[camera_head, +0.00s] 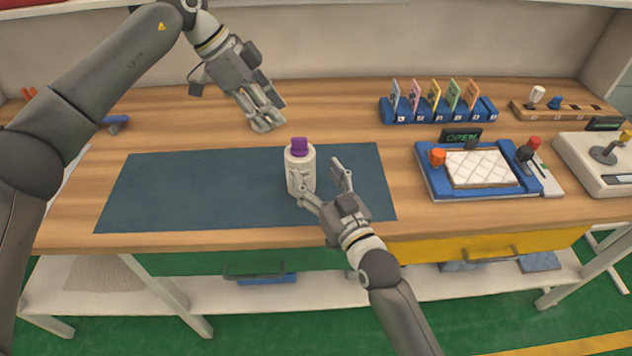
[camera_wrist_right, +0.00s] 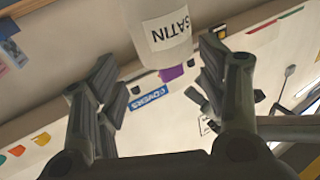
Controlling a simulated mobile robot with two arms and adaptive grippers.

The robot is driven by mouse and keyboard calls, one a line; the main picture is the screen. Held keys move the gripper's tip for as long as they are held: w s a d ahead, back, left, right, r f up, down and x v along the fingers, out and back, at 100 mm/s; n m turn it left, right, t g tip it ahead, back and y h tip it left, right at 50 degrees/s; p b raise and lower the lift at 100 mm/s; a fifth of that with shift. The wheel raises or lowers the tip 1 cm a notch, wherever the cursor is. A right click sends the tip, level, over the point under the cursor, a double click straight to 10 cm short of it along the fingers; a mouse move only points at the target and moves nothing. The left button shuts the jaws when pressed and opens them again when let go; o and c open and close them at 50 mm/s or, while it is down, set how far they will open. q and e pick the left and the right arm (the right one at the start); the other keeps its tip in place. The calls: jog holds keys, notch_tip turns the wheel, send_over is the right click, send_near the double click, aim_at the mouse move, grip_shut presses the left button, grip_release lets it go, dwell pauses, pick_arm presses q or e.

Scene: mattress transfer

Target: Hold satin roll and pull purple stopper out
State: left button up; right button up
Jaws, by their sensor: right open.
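The white satin roll (camera_head: 300,173) stands upright on the dark mat (camera_head: 200,190) with the purple stopper (camera_head: 299,146) in its top. In the right wrist view the roll (camera_wrist_right: 155,25) shows its SATIN label at the top, and part of the purple stopper (camera_wrist_right: 171,73) shows below it. My right gripper (camera_head: 322,180) is open close to the roll, at its front right. I cannot tell whether a finger touches the roll. My left gripper (camera_head: 268,122) is above the table, behind and left of the stopper, apart from it; its fingers look close together.
A blue rack (camera_head: 437,112) with several coloured cards stands at the back right. A blue-framed tray (camera_head: 430,188) with a quilted white pad and a control box with a joystick (camera_head: 606,154) stand further right. The mat's left half is clear.

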aim_at(294, 151)
jog(key=shift+a+f+n+g, duration=0.2)
jog(key=shift+f+n+g, duration=0.1)
jog(key=shift+f, duration=0.2)
jog(key=shift+w+a+f, duration=0.1)
jog(key=shift+f, duration=0.05)
jog(key=x, duration=1)
jog(key=shift+w+a, duration=0.15)
jog(key=shift+a, duration=0.05)
